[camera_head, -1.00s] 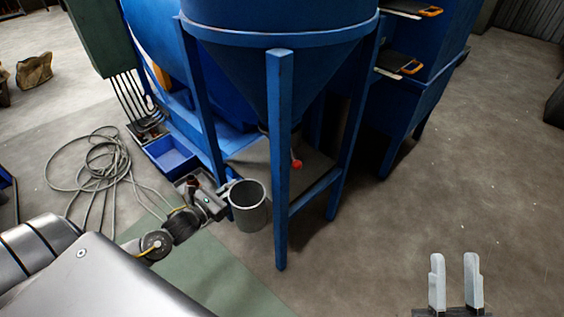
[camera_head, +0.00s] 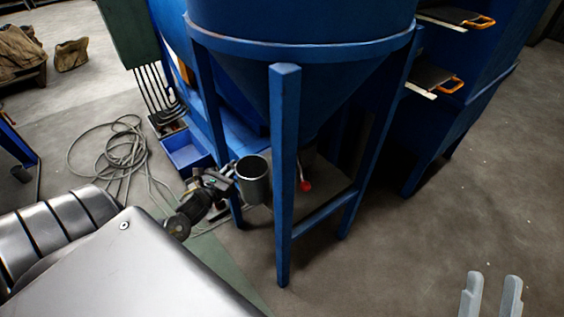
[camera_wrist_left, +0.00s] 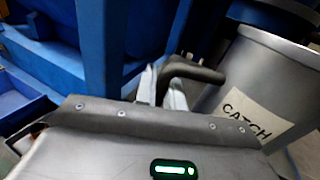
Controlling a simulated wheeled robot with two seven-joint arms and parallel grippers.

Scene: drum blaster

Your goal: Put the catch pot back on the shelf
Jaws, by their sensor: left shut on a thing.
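The catch pot (camera_head: 254,183) is a grey metal cylinder, upright and open at the top, held off the floor beside the front leg of the blue hopper stand. In the left wrist view its side (camera_wrist_left: 225,98) carries a label reading CATCH. My left gripper (camera_head: 222,180) is shut on the pot's dark handle (camera_wrist_left: 190,70); its fingertips show on either side of it in the left wrist view. The shelf (camera_head: 332,192) is a flat plate low between the stand's legs, partly hidden by the front leg. My right gripper (camera_head: 492,280) is open and empty at the lower right.
The blue front leg (camera_head: 284,180) and a low side rail (camera_head: 325,212) border the shelf. A red knob (camera_head: 305,186) hangs under the cone (camera_head: 300,95). A blue bin (camera_head: 186,152) and coiled hose (camera_head: 115,150) lie to the left. The right floor is clear.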

